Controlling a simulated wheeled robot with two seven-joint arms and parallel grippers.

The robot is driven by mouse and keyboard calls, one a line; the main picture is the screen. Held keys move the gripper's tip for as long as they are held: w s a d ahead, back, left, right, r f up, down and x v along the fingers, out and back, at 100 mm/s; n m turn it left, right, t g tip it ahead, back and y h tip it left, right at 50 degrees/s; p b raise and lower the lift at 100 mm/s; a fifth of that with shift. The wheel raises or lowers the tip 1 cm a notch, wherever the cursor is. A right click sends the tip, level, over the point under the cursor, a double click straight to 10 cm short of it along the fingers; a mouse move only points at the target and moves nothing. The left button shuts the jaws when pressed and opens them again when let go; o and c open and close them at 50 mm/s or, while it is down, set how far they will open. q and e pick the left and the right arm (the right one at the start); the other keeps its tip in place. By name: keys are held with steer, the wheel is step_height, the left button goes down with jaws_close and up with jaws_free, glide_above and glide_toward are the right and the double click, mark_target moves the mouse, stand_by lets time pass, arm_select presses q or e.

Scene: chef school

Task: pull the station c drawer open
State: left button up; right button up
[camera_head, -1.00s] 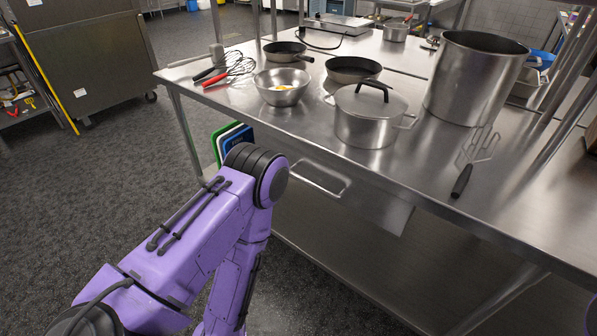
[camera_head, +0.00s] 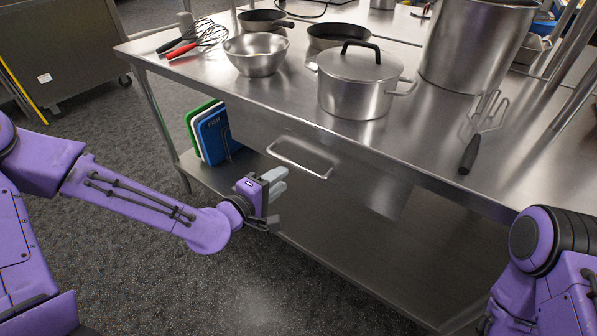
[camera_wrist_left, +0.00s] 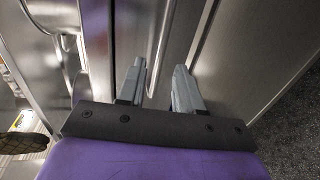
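The steel drawer (camera_head: 370,187) sits under the front edge of the worktable in the head view, and it looks closed. Its bar handle (camera_head: 300,172) is on its front. My left gripper (camera_head: 284,180) is just below and left of the handle in that view, with its fingers pointing toward the table. In the left wrist view the left gripper (camera_wrist_left: 159,78) has its two grey fingers apart with nothing held between them. Steel surfaces and a thin bright edge show beyond them; I cannot tell if that edge is the handle. My right gripper is out of view.
Cutting boards (camera_head: 213,135) stand on the lower shelf (camera_head: 340,255). The floor (camera_head: 230,285) in front is clear.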

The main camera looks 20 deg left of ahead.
mark_target(298, 168)
arm_select(q)
steer(key=x, duration=0.9)
steer(key=shift+d, duration=0.1)
steer(key=shift+c, duration=0.3)
steer(key=shift+s, duration=0.1)
jaws_close()
